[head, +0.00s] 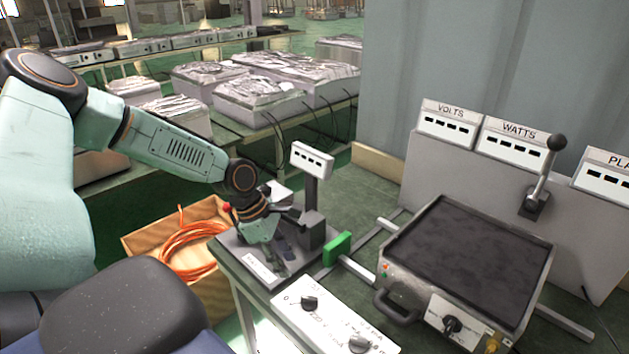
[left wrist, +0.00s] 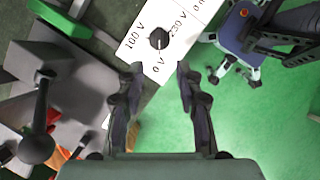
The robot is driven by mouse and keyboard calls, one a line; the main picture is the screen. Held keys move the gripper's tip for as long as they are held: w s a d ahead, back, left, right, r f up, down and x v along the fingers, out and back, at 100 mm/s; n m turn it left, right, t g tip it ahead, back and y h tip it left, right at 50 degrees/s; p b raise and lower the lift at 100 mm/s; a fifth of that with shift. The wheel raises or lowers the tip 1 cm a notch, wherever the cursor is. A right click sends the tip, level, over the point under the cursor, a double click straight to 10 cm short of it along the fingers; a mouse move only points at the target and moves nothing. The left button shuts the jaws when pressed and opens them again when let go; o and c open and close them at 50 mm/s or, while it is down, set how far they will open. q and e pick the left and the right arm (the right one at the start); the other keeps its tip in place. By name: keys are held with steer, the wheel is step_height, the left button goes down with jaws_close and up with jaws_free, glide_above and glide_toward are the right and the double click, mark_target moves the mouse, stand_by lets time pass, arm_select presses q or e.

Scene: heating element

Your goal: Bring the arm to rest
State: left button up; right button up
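My left arm reaches in from the left in the head view. Its gripper (head: 283,246) hangs over the small grey stand at the table's left end. In the left wrist view the gripper (left wrist: 160,70) has its two dark fingers apart with nothing between them. Beyond the fingertips there is a white voltage panel (left wrist: 135,42) with a black knob (left wrist: 158,39), apart from the fingers as far as I can tell. My right gripper is in neither view.
A small meter (head: 312,158) stands on a post beside the gripper. A green block (head: 337,248) and a dark-topped heating plate (head: 465,260) are to the right. A box with orange cable (head: 188,255) lies below left. A lever (left wrist: 38,130) shows left of the fingers.

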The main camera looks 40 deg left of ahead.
arm_select(q)
steer(key=s+d+f+m+g, duration=0.1)
steer(key=s+d+f+m, duration=0.2)
steer(key=d+m, duration=0.4)
steer(key=s+d+f+m, duration=0.4)
steer(key=d+m, duration=0.1)
steer(key=d, duration=0.3)
steer(key=s+d+f+m+g+y, duration=0.1)
steer(key=s+d+f+m+y, duration=0.1)
steer(key=s+m, duration=0.5)
steer(key=s+d+f+m+y, duration=0.25)
steer(key=s+m, duration=0.25)
steer(key=s, duration=0.5)
step_height(320, 180, down, 21)
steer(key=w+a+b, duration=0.1)
steer(key=b, duration=1.9)
steer(key=shift+r, duration=0.2)
steer(key=shift+w+h, duration=0.1)
steer(key=shift+h, duration=0.15)
